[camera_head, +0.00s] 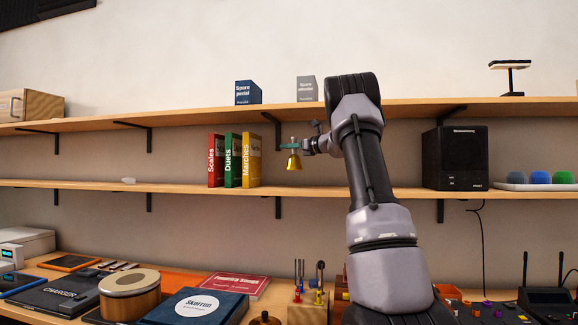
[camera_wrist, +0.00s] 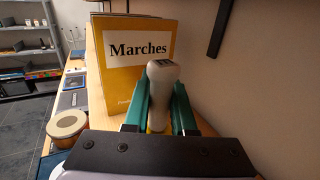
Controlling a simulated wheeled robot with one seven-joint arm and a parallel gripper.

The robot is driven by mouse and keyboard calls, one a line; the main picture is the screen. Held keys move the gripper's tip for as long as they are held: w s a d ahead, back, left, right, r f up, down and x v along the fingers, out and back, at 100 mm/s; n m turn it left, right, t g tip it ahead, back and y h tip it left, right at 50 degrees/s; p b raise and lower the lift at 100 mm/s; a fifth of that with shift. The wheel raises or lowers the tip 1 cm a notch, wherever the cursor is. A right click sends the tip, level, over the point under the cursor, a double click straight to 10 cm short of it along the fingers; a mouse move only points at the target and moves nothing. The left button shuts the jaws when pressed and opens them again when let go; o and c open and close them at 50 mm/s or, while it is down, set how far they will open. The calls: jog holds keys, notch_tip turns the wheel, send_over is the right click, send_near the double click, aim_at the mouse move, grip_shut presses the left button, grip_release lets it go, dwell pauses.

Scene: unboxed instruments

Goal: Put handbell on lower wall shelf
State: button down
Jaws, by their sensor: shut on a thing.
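The handbell has a yellow-gold cup (camera_head: 294,162) and a pale handle, which shows end-on in the wrist view (camera_wrist: 162,72). My gripper (camera_head: 292,146) is shut on the handle, with one green finger on each side of it in the wrist view (camera_wrist: 164,100). The bell hangs upright, cup down, above the level of the lower wall shelf (camera_head: 310,191) and below the upper shelf. It is just right of the yellow Marches book (camera_head: 251,160). The cup is mostly hidden in the wrist view.
Red (camera_head: 215,160) and green (camera_head: 233,160) books stand left of the yellow one. A black speaker (camera_head: 455,158) stands further right on the lower shelf. The upper shelf (camera_head: 200,119) and its bracket (camera_head: 279,135) are close to my gripper. Bare shelf lies right of the books, partly behind my arm.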

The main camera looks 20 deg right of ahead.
aim_at(289, 165)
notch_tip(289, 165, down, 2)
jog(key=shift+f, duration=0.1)
jog(key=shift+w+d+f, duration=0.15)
jog(key=shift+f, duration=2.2)
jog(key=shift+f, duration=0.15)
jog(key=c, duration=0.7)
grip_release()
jog(key=shift+c, duration=0.2)
